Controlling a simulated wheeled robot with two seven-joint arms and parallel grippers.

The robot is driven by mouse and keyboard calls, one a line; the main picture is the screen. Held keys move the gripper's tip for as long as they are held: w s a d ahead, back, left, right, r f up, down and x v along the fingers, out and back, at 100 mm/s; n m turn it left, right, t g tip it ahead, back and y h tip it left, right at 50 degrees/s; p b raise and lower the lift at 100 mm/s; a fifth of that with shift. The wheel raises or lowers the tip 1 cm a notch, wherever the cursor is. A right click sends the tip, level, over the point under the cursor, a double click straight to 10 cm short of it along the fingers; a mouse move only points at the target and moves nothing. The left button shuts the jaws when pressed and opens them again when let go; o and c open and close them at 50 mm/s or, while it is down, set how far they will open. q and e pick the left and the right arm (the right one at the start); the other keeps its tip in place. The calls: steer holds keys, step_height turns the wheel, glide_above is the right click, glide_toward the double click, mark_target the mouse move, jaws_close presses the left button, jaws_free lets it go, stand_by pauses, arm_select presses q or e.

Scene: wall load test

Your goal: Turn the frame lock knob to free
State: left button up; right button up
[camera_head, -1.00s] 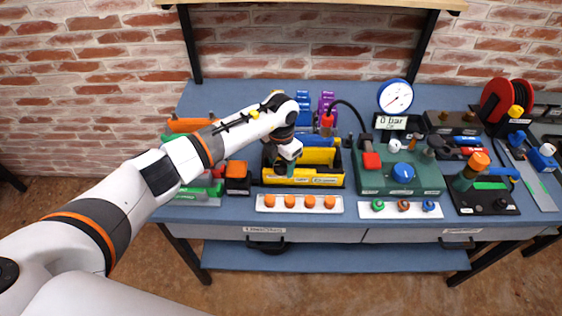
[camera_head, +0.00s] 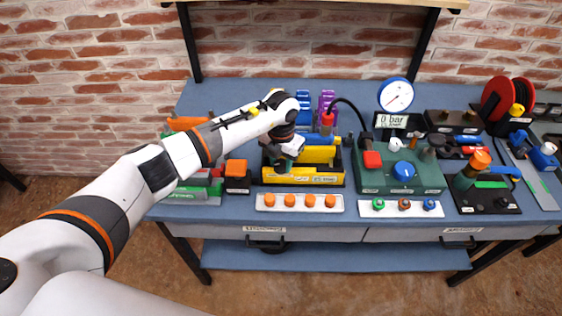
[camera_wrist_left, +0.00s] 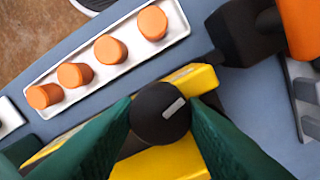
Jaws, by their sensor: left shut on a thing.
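The frame lock knob (camera_wrist_left: 160,113) is a round black knob with a pale grey pointer bar. In the left wrist view it sits over the yellow frame (camera_wrist_left: 190,82), which also shows in the head view (camera_head: 310,177). My left gripper (camera_wrist_left: 163,116) has its green fingers on both sides of the knob, shut on it. The bar points up and to the right in the wrist picture. In the head view my left gripper (camera_head: 283,163) reaches down at the left part of the yellow frame and hides the knob. My right gripper is not in view.
A white tray with several orange caps (camera_head: 299,203) lies in front of the frame. A black and orange block (camera_head: 237,177) stands just left of it. A green box with a blue knob (camera_head: 402,172) stands to the right. A pressure gauge (camera_head: 395,96) is behind that box.

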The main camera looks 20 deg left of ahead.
mark_target(281, 163)
arm_select(q)
steer(key=n, duration=0.3)
steer(key=shift+n, duration=0.4)
steer(key=n, duration=0.3)
steer(key=shift+n, duration=0.3)
steer(key=n, duration=0.3)
steer(key=shift+n, duration=0.3)
steer(key=shift+n+p, duration=0.3)
steer(key=shift+n, duration=1.5)
steer(key=o, duration=1)
steer(key=shift+r+b, duration=1.5)
steer(key=shift+r, duration=4.5)
